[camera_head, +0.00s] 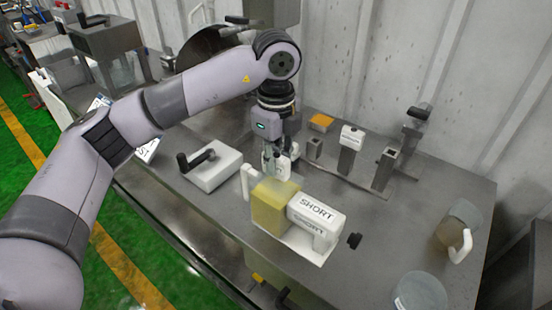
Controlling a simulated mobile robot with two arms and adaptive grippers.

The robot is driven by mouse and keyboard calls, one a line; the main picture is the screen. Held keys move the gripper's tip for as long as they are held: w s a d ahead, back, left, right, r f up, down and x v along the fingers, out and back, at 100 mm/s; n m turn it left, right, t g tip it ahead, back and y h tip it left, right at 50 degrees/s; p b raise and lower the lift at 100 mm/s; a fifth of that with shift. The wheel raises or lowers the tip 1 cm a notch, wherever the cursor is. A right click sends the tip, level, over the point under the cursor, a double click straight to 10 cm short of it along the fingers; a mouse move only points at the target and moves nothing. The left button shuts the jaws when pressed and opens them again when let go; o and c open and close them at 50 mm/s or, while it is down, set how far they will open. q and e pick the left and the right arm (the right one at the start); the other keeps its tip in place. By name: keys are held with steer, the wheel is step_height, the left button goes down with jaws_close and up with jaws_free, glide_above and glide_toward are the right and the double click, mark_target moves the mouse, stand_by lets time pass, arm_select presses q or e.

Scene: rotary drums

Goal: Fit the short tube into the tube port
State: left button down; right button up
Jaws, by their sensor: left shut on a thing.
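My left gripper (277,165) points down above the middle of the metal table. It is shut on a small pale piece, which looks like the short tube; the fingers hide most of it. Just below is a yellow translucent block (268,210), beside a white block labelled SHORT (316,213). A white handle (245,182) stands at the yellow block's left side. The gripper's tip is close to the yellow block's top back edge; I cannot tell whether they touch. I cannot make out the tube port's opening. My right gripper is not in view.
A white box with a black handle (211,169) is left of the gripper. Metal posts (385,168) and an orange-topped block (321,122) stand behind. A pitcher (457,232) and a round clear container (420,292) are at right.

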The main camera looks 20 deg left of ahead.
arm_select(q)
steer(key=shift+f+b, duration=0.65)
steer(key=shift+f, duration=0.25)
steer(key=c, duration=1.4)
jaws_free()
step_height(320, 180, up, 12)
steer(key=shift+r, duration=0.1)
